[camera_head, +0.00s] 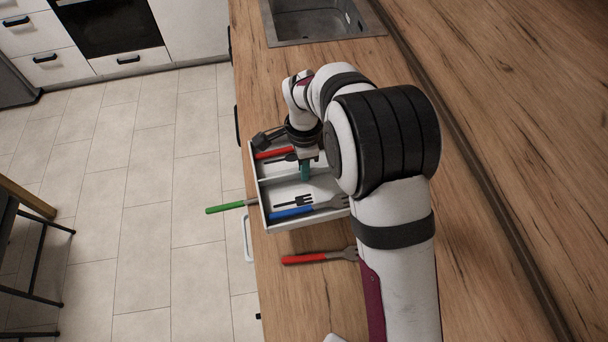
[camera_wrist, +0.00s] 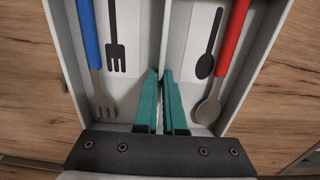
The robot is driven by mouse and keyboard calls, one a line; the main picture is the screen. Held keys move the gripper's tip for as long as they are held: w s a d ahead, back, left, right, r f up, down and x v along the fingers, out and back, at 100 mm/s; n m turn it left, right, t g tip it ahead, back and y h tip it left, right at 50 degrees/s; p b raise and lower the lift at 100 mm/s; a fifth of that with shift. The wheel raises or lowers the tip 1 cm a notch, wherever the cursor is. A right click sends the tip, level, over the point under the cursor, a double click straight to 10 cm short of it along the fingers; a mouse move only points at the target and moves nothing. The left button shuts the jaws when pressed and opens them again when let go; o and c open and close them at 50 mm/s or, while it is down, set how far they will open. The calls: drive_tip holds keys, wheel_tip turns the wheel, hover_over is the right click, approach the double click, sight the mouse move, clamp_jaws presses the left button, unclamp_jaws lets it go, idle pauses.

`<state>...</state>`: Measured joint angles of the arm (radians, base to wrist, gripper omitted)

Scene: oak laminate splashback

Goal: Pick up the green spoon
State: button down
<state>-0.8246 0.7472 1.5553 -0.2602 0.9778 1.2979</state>
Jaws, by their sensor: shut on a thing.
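A green-handled utensil (camera_head: 228,206) lies at the tray's left edge in the head view, its handle pointing left over the floor side. Its head is not clear, so I cannot tell its shape. The white two-compartment tray (camera_head: 260,196) sits on the counter. My gripper (camera_head: 305,172) is down in the tray, away from the green utensil. In the wrist view its teal fingers (camera_wrist: 160,74) stand either side of the tray's divider (camera_wrist: 176,38) and are shut on it. The green utensil is not in the wrist view.
A red-handled spoon (camera_wrist: 228,50) lies in the spoon-marked compartment and a blue-handled fork (camera_wrist: 90,45) in the fork-marked one. Another red-handled utensil (camera_head: 305,258) lies on the counter (camera_head: 290,295). A dark object (camera_head: 265,138) is beyond the tray. The sink (camera_head: 280,35) is farther back.

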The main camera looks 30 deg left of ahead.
drive_tip(key=shift+f, duration=1.75)
drive_tip(key=shift+f, duration=0.3)
drive_tip(key=shift+f, duration=0.3)
drive_tip(key=c, duration=1)
unclamp_jaws()
drive_tip(key=shift+r, duration=0.1)
